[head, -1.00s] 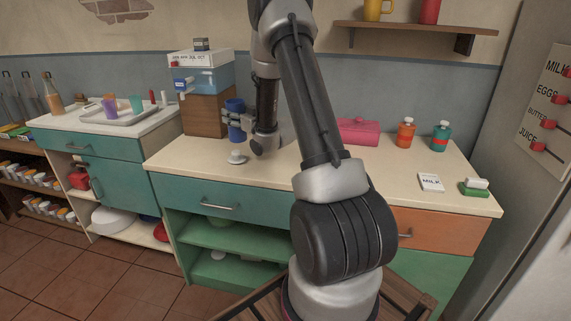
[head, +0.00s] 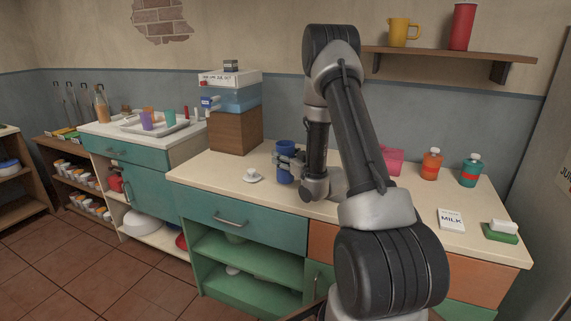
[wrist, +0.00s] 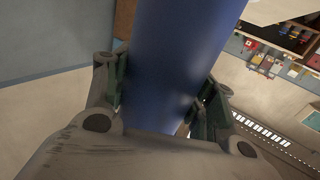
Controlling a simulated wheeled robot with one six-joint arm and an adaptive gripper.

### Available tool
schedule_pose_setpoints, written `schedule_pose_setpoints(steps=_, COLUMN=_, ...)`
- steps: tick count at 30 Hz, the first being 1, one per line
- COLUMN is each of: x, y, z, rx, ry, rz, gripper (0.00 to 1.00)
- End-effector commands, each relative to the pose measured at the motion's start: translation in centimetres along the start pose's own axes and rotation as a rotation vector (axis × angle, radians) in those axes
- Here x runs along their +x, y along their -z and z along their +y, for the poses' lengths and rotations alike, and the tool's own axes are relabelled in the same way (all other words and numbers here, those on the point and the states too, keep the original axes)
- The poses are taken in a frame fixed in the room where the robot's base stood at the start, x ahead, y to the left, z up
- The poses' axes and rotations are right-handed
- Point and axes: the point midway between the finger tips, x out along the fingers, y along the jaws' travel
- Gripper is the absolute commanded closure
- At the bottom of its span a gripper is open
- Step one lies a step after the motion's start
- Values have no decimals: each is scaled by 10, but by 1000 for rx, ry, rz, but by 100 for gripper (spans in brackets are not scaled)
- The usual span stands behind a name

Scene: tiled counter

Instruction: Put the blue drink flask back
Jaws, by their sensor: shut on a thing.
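The blue flask (head: 285,147) is upright over the counter (head: 217,167), right of the water dispenser. My gripper (head: 285,160) is shut around its middle from the right side. In the head view its lower end is close to the counter top; I cannot tell whether it touches. In the wrist view the blue flask (wrist: 180,60) fills the middle as a smooth dark blue cylinder between the two fingers (wrist: 165,115).
A white cup on a saucer (head: 252,176) stands just left of the flask. The dispenser (head: 236,130) is behind left.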

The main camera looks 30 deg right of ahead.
Motion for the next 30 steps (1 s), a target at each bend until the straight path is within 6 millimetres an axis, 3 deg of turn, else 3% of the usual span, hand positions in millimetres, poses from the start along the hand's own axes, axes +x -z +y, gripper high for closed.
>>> schedule_pose_setpoints(steps=5, x=0, y=-22, z=0, rx=1, ry=0, rz=1, gripper=87)
schedule_pose_setpoints(steps=16, x=0, y=-25, z=0, rx=0, ry=0, rz=2, gripper=87)
schedule_pose_setpoints(steps=17, x=0, y=-25, z=0, rx=0, ry=0, rz=1, gripper=41)
schedule_pose_setpoints(steps=20, x=0, y=-25, z=0, rx=0, ry=0, rz=1, gripper=23)
schedule_pose_setpoints(steps=30, x=0, y=-24, z=0, rx=0, ry=0, rz=1, gripper=23)
